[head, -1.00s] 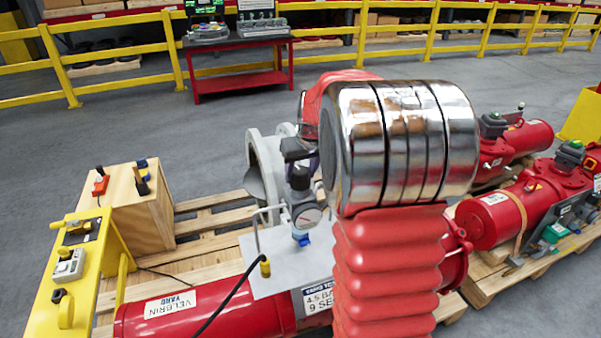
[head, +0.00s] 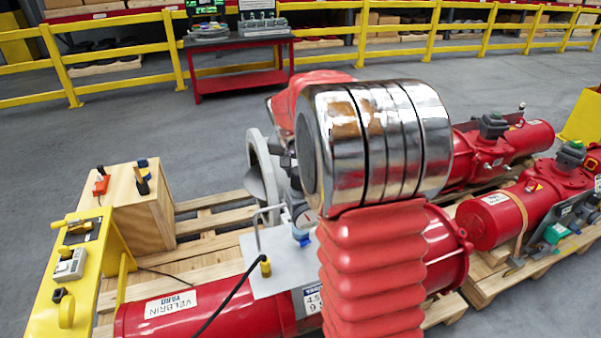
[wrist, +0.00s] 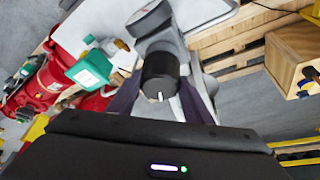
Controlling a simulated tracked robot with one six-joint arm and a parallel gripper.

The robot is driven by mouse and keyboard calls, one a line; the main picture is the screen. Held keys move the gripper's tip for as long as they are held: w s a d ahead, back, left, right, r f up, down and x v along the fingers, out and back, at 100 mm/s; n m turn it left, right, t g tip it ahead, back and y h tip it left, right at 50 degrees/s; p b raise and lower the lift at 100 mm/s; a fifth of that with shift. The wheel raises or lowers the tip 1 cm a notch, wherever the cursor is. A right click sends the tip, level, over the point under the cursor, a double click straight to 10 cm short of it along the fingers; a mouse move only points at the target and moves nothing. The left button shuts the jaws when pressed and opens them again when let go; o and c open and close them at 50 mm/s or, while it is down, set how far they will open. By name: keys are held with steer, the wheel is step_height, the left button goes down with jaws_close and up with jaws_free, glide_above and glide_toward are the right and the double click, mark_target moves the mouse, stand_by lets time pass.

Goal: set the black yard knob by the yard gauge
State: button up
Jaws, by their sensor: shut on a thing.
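The black yard knob (wrist: 160,76) faces the wrist camera, with a short white mark on its face. My gripper (wrist: 161,96) is shut on it, one dark finger on each side. The yard gauge (head: 305,217) shows partly behind my arm in the head view; its needle cannot be read. In the wrist view the gauge (wrist: 149,18) is seen obliquely, beyond the knob. The knob is hidden by my arm in the head view. The red cylinder (head: 200,312) labelled VELBRIN YARD lies below the gauge plate.
A grey plate (head: 262,282) with a bent metal handle and black cable lies beside the gauge. A wooden box (head: 137,215) and yellow panel (head: 45,312) stand at left. More red actuators (head: 497,217) lie on pallets at right.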

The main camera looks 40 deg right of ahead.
steer(key=shift+w+a+m+g+h, duration=0.15)
steer(key=shift+m+g, duration=0.25)
steer(key=shift+m, duration=0.7)
steer(key=shift+s+a+m+g+h, duration=0.15)
steer(key=shift+m+g, duration=0.25)
steer(key=shift+m, duration=0.7)
steer(key=shift+w+d, duration=0.1)
steer(key=o, duration=1.1)
steer(key=shift+d, duration=0.1)
steer(key=shift+c, duration=0.2)
steer(key=v, duration=1.3)
steer(key=shift+a+r, duration=0.25)
